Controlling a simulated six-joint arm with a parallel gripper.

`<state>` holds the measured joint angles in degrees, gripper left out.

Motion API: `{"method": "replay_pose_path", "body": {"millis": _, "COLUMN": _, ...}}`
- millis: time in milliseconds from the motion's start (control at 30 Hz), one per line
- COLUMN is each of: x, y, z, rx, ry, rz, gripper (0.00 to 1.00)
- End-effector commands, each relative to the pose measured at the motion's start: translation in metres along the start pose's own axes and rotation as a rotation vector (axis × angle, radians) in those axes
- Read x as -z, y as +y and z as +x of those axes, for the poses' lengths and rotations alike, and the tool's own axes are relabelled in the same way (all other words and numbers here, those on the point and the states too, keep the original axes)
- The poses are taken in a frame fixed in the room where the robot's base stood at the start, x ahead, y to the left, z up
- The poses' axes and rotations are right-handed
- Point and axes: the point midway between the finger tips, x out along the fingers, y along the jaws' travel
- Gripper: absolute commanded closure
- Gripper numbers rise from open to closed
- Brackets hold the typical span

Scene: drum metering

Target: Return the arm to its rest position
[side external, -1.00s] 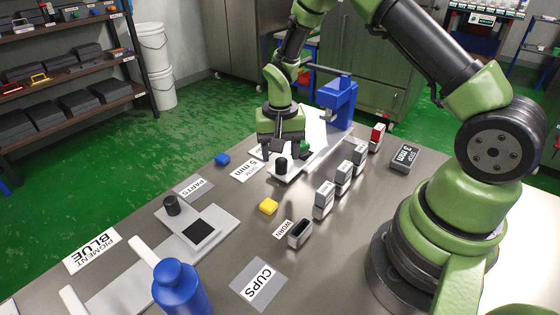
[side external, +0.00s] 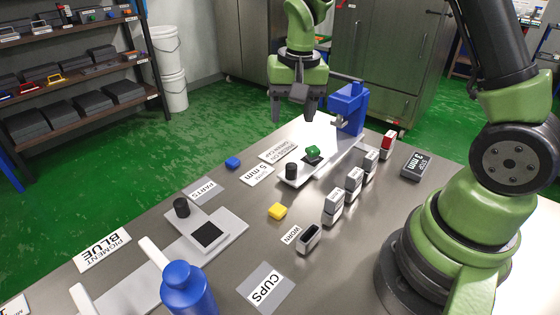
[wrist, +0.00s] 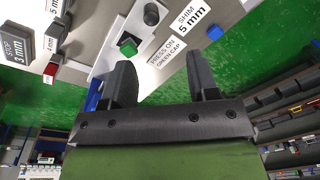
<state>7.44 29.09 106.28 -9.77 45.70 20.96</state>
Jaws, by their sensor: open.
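My gripper (side external: 294,108) is open and empty, raised above the far side of the table in the side view. Its two dark fingers also show in the wrist view (wrist: 160,85), spread apart with nothing between them. A green cap (side external: 312,151) sits on a dark square on the white plate, below and to the right of my gripper. It also shows in the wrist view (wrist: 128,44). A black cylinder (side external: 291,172) stands near it on the white plate (side external: 325,162). The blue press (side external: 348,106) stands at that plate's far end.
Several grey-white blocks (side external: 353,182) stand in a row on the table, with a dark 3 mm stop block (side external: 415,166) to the right. A yellow block (side external: 277,211), blue block (side external: 232,162) and blue bottle (side external: 186,290) are also on the table. Space around the raised gripper looks clear.

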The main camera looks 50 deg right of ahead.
Motion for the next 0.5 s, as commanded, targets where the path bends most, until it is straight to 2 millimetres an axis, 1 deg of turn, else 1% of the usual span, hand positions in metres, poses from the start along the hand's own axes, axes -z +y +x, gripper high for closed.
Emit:
{"method": "replay_pose_path", "body": {"millis": 33, "x": -0.008, "y": -0.001, "z": -0.023, "rx": 0.034, "ry": 0.033, "rz": -0.023, "gripper": 0.46}}
{"method": "replay_pose_path", "body": {"millis": 100, "x": -0.022, "y": 0.0, "z": -0.051, "rx": 0.077, "ry": 0.07, "rz": -0.058, "gripper": 0.46}}
{"method": "replay_pose_path", "body": {"millis": 200, "x": -0.044, "y": 0.005, "z": -0.085, "rx": 0.137, "ry": 0.121, "rz": -0.109, "gripper": 0.46}}
{"method": "replay_pose_path", "body": {"millis": 300, "x": -0.07, "y": 0.014, "z": -0.113, "rx": 0.198, "ry": 0.175, "rz": -0.162, "gripper": 0.46}}
{"method": "replay_pose_path", "body": {"millis": 400, "x": -0.097, "y": 0.024, "z": -0.133, "rx": 0.259, "ry": 0.227, "rz": -0.215, "gripper": 0.46}}
{"method": "replay_pose_path", "body": {"millis": 500, "x": -0.122, "y": 0.036, "z": -0.147, "rx": 0.317, "ry": 0.279, "rz": -0.266, "gripper": 0.46}}
